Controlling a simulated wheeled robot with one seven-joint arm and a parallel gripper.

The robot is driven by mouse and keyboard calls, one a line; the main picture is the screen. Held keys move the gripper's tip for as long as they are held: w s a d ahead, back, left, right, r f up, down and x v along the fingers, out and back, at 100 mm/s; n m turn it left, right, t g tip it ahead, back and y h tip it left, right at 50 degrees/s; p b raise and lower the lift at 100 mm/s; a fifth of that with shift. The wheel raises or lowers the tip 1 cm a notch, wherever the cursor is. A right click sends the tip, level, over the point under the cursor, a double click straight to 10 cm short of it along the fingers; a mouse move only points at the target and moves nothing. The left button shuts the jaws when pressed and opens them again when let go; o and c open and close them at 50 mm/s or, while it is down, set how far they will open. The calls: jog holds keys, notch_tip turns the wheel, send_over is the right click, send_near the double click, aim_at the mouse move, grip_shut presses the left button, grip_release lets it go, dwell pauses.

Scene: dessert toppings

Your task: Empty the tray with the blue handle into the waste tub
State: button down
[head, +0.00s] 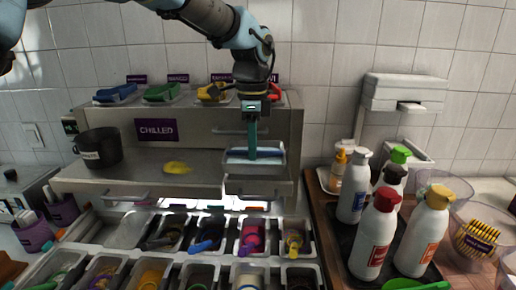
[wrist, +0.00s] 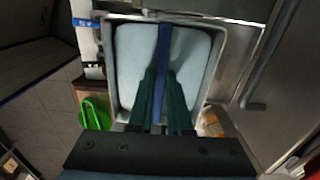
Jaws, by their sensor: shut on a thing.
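My gripper (head: 252,155) points down at the right end of the steel shelf and is shut on the blue handle (wrist: 165,45) of a tray. The tray (head: 282,160) is a metal-rimmed rectangle and looks level. In the wrist view its rim (wrist: 112,70) surrounds a pale inside, split by the blue handle, with my green fingers on the handle. I cannot tell whether the pale surface is contents or bare floor. The waste tub (head: 98,148), a black bucket with a pale label, stands upright at the shelf's left end, well apart from the tray.
A yellow patch or piece (head: 178,168) lies on the shelf between tub and tray. Blue, green, yellow and red items (head: 163,92) line the ledge above. Topping bins with scoops (head: 205,235) fill the counter below. Several bottles (head: 374,235) crowd the right side.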

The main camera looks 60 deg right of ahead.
jog(key=w+a+r, duration=0.4)
jog(key=w+a, duration=0.2)
jog(key=w, duration=0.4)
jog(key=w+a+r, duration=0.4)
jog(key=w+a, duration=0.3)
jog(key=w, duration=0.3)
jog(key=w+a+r, duration=0.5)
jog(key=w+a, duration=0.1)
jog(key=w, duration=0.4)
jog(key=shift+a+b, duration=0.35)
jog(key=shift+a, duration=0.05)
dwell(0.9)
jog(key=shift+w, duration=0.15)
dwell(0.3)
